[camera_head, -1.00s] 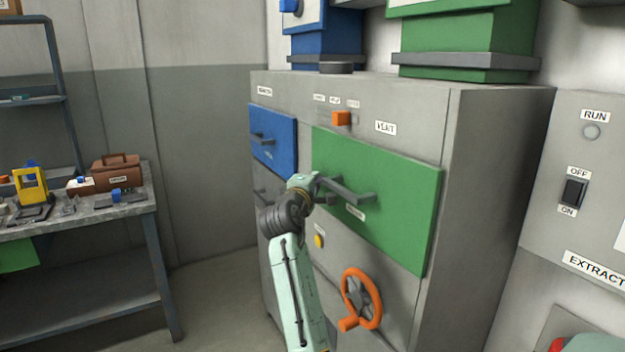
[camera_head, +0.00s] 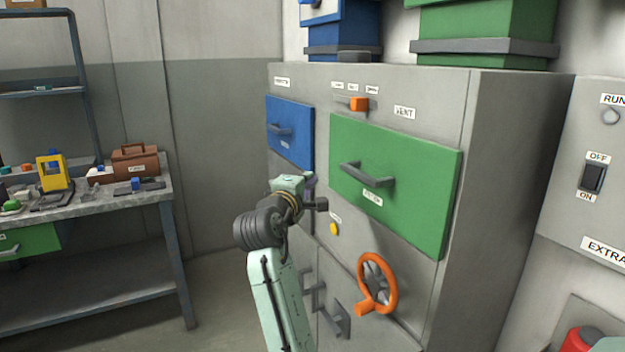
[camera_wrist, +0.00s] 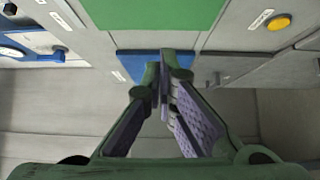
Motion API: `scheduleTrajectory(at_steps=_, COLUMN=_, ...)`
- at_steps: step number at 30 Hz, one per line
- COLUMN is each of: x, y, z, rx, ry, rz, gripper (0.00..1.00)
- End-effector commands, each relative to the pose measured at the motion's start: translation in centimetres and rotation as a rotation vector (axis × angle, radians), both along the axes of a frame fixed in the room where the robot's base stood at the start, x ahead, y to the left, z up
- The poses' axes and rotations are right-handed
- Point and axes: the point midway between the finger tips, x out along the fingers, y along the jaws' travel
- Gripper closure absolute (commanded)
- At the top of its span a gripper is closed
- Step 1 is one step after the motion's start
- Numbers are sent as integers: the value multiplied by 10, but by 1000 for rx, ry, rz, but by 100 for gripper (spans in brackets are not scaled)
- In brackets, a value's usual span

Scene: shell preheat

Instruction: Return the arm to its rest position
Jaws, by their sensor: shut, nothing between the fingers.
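My gripper (camera_wrist: 163,90) is shut and empty in the wrist view, its two fingertips meeting in the middle of the picture. In the head view my arm rises from the bottom middle and bends in front of the grey cabinet (camera_head: 460,190). My gripper's fingers are mostly hidden behind my wrist there. The green door (camera_head: 400,215) with its dark bar handle (camera_head: 368,176) is to the right of my wrist and appears closed. My gripper is apart from that handle. The blue door (camera_head: 288,145) is above and behind my wrist.
An orange handwheel (camera_head: 377,284) and a yellow button (camera_head: 334,229) are on the cabinet front near my arm. An orange slider knob (camera_head: 359,104) is above. A workbench (camera_head: 90,213) with a brown toolbox (camera_head: 135,160) stands at the left. Open floor lies between bench and cabinet.

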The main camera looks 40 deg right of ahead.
Motion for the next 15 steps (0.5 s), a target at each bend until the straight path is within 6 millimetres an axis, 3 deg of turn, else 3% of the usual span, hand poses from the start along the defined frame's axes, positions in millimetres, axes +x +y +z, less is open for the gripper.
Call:
scheduleTrajectory(at_steps=11, x=-1, y=10, z=1, rx=0, ry=-4, rz=9, gripper=100)
scheduleTrajectory(at_steps=14, x=16, y=33, z=6, rx=-4, ry=-37, rz=63, gripper=100)
scheduleTrajectory(at_steps=15, x=27, y=48, z=9, rx=-5, ry=-62, rz=99, gripper=100)
